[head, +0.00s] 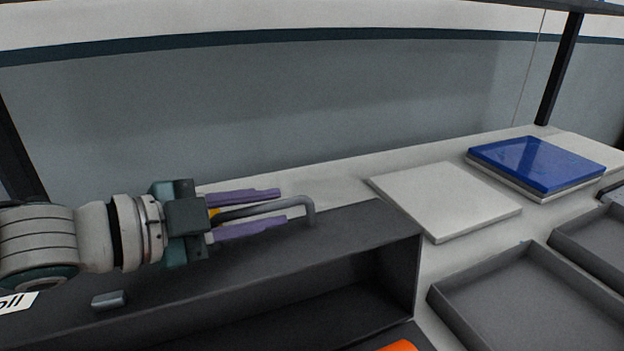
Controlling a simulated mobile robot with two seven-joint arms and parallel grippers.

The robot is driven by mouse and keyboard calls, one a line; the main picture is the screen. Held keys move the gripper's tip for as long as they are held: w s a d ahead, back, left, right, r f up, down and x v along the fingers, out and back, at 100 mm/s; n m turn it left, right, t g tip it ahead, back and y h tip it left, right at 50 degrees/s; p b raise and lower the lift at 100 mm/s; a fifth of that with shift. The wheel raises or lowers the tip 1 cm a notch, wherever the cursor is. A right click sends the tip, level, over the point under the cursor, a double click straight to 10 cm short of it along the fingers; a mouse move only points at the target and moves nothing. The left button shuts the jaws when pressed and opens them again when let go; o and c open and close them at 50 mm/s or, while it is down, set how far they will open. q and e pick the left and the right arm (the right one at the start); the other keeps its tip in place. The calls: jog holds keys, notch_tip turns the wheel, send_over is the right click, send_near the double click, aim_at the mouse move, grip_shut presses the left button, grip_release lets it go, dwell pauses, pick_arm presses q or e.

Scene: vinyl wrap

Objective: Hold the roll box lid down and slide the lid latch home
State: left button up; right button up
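The dark grey roll box (350,238) runs along the bottom left, its top face flat and its front side showing an open hollow. A grey bent bar handle (290,204) stands on the top. My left gripper (262,210), with purple fingers, reaches in from the left over the box top. Its fingers are apart, one on each side of the bar, with gaps visible. A small grey block (110,300), perhaps the lid latch, sits on the box top near the front left. My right gripper is out of view.
A white label (18,302) ending in "oll" shows at the lower left. An orange thing (398,346) is cut off at the bottom. Right of the box are a pale flat panel (445,198), a blue slab (540,163) and grey trays (530,300). A wall stands behind.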

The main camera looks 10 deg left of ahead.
pick_arm(q)
jog(key=shift+c, duration=0.4)
grip_shut()
dwell(1.0)
